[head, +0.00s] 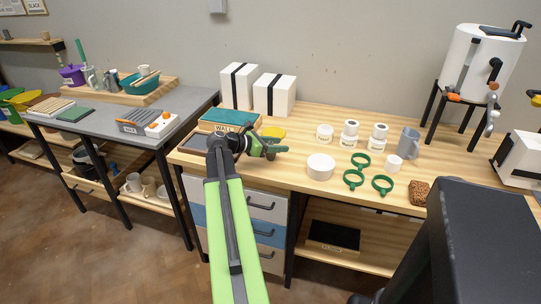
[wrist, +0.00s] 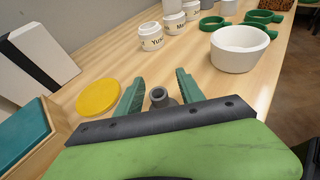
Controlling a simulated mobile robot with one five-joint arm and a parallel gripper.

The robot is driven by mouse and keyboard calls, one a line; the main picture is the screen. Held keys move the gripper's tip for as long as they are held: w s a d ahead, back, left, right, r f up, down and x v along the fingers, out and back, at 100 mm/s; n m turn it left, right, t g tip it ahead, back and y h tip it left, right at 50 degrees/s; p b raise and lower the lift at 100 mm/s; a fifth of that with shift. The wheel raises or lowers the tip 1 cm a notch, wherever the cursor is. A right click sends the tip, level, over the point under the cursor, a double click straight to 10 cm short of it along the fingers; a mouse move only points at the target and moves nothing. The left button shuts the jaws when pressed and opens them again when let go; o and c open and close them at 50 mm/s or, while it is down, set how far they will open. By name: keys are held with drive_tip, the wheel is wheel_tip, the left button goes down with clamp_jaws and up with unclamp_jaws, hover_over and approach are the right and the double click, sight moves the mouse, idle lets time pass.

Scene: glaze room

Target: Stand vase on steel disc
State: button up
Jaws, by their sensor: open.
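My gripper (head: 270,150) reaches over the left part of the wooden bench. In the wrist view its two green fingers (wrist: 159,80) stand apart. A small grey round-mouthed piece (wrist: 158,97), which looks like the neck of the vase, shows between them near the palm. I cannot tell whether the fingers touch it, and its lower part is hidden behind the gripper's front bar. In the head view the gripper covers this spot. I cannot make out a steel disc for certain in either view; a yellow disc (head: 273,132) lies flat just behind the gripper, left of the fingers in the wrist view (wrist: 98,97).
A teal-topped box (head: 228,118) and white boxes with black bands (head: 274,94) stand behind and left. A white bowl (head: 320,167), labelled jars (head: 349,134), green rings (head: 353,178) and a grey mug (head: 408,143) stand right. Some bare wood lies between gripper and bowl.

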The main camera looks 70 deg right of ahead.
clamp_jaws()
